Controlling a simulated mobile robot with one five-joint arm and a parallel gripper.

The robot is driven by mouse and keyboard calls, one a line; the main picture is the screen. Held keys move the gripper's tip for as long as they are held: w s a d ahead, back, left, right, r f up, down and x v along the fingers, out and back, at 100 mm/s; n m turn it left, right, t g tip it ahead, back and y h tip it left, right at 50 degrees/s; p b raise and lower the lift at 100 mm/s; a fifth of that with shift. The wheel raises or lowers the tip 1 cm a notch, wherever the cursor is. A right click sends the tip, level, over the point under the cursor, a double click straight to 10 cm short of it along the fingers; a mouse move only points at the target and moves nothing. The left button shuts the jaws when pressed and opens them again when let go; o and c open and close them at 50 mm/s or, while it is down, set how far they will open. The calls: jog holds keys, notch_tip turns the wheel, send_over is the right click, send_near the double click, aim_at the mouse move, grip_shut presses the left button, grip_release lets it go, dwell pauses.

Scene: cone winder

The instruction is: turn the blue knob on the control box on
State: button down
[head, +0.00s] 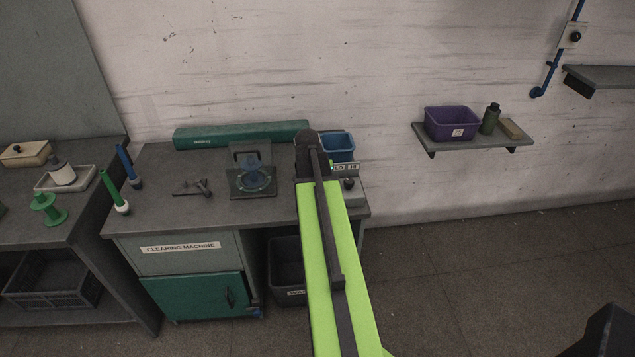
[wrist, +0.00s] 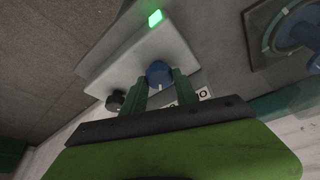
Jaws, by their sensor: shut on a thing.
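The control box (wrist: 125,70) fills the middle of the wrist view, a pale box with a blue knob (wrist: 159,74), a black knob (wrist: 115,101) and a lit green lamp (wrist: 155,18). My gripper (wrist: 160,88) has its two dark green fingers on either side of the blue knob and is shut on it. The knob's lower part is between the fingers. In the head view the control box (head: 355,190) shows only in part at the bench's right end; my arm covers the blue knob and the fingertips.
The clearing machine bench (head: 140,215) carries a square fixture with a blue disc (head: 252,181), a long green box (head: 240,135) and a blue bin (head: 337,146). A dark crate (head: 287,262) stands below. A wall shelf (head: 475,138) holds a purple bin (head: 452,123).

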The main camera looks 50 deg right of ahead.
jog(key=shift+a, duration=0.1)
dwell(0.3)
jog(key=c, duration=0.9)
grip_release()
jog(key=shift+c, duration=0.2)
jog(key=shift+r, duration=0.1)
jog(key=p+v, duration=1.6)
jog(key=v, duration=0.1)
jog(key=shift+r, duration=0.15)
